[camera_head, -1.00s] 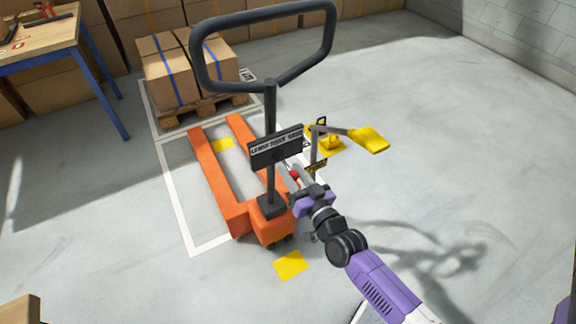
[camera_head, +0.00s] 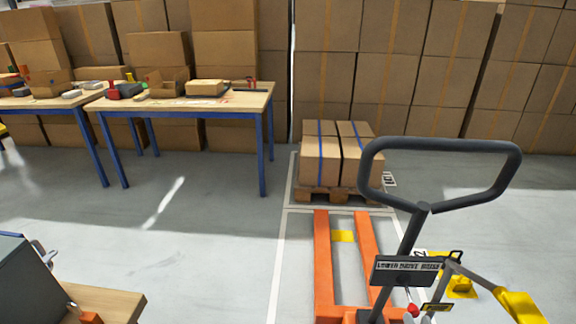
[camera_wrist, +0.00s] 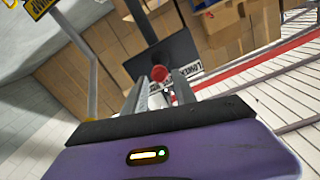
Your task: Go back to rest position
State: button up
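My gripper (camera_wrist: 160,92) shows in the wrist view as a purple body with a black bar and two grey fingers. The fingers stand apart, so it is open. A red knob (camera_wrist: 160,73) shows between and just past the fingertips; I cannot tell whether they touch it. In the head view the red knob (camera_head: 412,309) is at the bottom edge, below the black sign plate (camera_head: 405,271) on the pallet truck's handle (camera_head: 440,143).
Cardboard boxes (camera_head: 322,158) stand on a wooden pallet (camera_head: 330,196) past the forks. A yellow pedal-like part (camera_head: 520,306) is at lower right. A work table (camera_head: 185,104) stands at left, a wooden surface (camera_head: 105,300) at lower left. The floor between is clear.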

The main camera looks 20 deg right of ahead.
jog(key=s+a+r+n+y+p, duration=0.2)
jog(key=s+a+r+n+y, duration=0.1)
jog(key=s+a+r, duration=0.5)
jog(key=s+a+r+n+g+y+p, duration=0.1)
jog(key=s+a+r+n+y+p, duration=0.2)
jog(key=s+a+r, duration=0.5)
jog(key=s+a+n+y, duration=0.1)
jog(key=s+a, duration=0.3)
jog(key=s, duration=0.2)
jog(key=shift+r+n+g, duration=0.15)
jog(key=shift+n+g, duration=0.15)
jog(key=shift+n, duration=0.1)
